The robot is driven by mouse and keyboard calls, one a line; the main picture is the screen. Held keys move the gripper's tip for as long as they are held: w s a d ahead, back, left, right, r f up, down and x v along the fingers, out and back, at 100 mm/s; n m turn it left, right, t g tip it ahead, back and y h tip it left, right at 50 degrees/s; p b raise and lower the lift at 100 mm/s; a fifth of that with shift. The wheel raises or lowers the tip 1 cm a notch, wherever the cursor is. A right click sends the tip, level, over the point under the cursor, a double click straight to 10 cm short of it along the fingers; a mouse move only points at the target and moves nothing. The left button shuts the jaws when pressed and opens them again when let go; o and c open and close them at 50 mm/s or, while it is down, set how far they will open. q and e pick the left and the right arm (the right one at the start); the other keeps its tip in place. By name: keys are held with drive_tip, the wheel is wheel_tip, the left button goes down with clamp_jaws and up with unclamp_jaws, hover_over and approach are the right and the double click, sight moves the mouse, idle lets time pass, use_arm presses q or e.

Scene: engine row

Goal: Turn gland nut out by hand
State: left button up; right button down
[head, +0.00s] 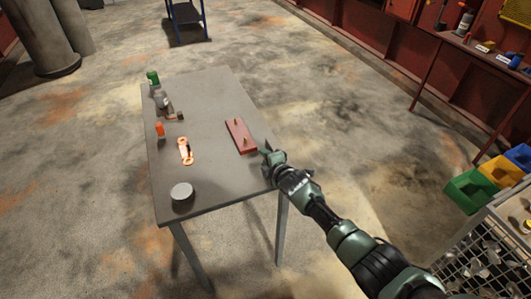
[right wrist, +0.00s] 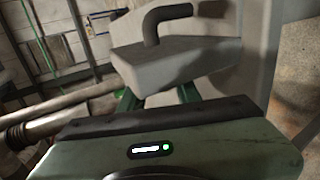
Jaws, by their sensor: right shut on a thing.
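My right gripper (head: 268,154) is at the right edge of the grey table (head: 215,95), beside a red block. In the right wrist view, a pale grey block with a dark bent rod (right wrist: 178,64) is at the fingers, and the gripper is shut on it. Only a small part of the fingers shows behind this block. I cannot make out a gland nut for certain in either view. My left gripper is not in view.
The red block with two upright pegs (head: 240,136) lies on the table. A green-capped bottle (head: 153,78), an orange-topped item (head: 160,130), an orange-and-white piece (head: 185,151) and a round grey tin (head: 182,194) stand along its left side. Coloured bins (head: 470,190) are at right.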

drive_tip(key=shift+w+d+r+g+h+p, duration=0.1)
drive_tip(key=shift+r+g+h+p, duration=0.2)
drive_tip(key=shift+g+p, duration=0.45)
drive_tip(key=shift+f+g, duration=0.15)
drive_tip(key=shift+g, duration=0.2)
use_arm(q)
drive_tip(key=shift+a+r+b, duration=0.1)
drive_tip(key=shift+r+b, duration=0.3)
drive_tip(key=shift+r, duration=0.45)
use_arm(e)
drive_tip(key=shift+f+g+h, duration=0.15)
drive_tip(key=shift+g+h, duration=0.25)
drive_tip(key=shift+g, duration=0.6)
drive_tip(key=c, duration=1)
unclamp_jaws()
